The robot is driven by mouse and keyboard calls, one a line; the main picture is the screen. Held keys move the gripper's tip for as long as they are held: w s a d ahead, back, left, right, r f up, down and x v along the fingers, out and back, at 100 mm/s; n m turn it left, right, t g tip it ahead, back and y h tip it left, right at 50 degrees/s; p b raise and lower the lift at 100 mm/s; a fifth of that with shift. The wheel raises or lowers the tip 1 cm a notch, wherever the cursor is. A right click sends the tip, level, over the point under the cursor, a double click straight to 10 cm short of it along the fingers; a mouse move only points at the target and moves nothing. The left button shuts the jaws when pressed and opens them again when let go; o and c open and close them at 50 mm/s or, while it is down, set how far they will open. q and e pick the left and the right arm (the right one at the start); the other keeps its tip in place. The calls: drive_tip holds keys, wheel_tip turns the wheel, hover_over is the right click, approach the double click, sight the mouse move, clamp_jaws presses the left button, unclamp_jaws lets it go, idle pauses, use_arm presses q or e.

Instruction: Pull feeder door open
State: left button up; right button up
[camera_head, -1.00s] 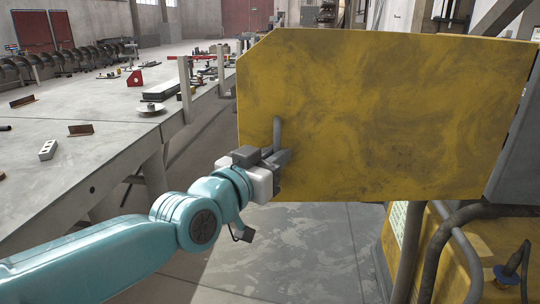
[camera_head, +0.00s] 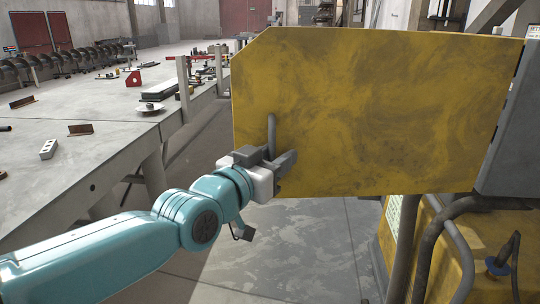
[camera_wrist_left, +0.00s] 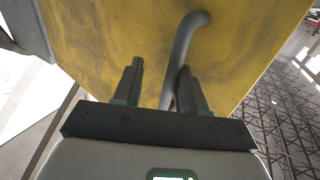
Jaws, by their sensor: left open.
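The yellow feeder door (camera_head: 380,110) is a large scuffed panel that fills the middle and right of the head view. It stands out from the grey machine body at its right edge. A grey bar handle (camera_head: 271,135) is fixed near its lower left; the handle also shows in the left wrist view (camera_wrist_left: 183,50). My left gripper (camera_head: 285,157) is at the handle's lower end. In the left wrist view its fingers (camera_wrist_left: 160,85) are apart, with the handle between them, nearer the right finger. My right gripper is out of view.
A long grey worktable (camera_head: 100,150) with small metal parts runs along the left. Below the door are the yellow machine base (camera_head: 480,240) and bent grey pipes (camera_head: 430,245). The concrete floor (camera_head: 310,245) between them is clear.

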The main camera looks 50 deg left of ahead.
use_arm(q)
drive_tip(key=shift+f, duration=0.1)
idle(0.6)
drive_tip(key=shift+s, duration=0.2)
drive_tip(key=v, duration=1.6)
drive_tip(key=shift+r+b, duration=0.2)
drive_tip(key=shift+b, duration=0.2)
drive_tip(key=shift+d, duration=0.1)
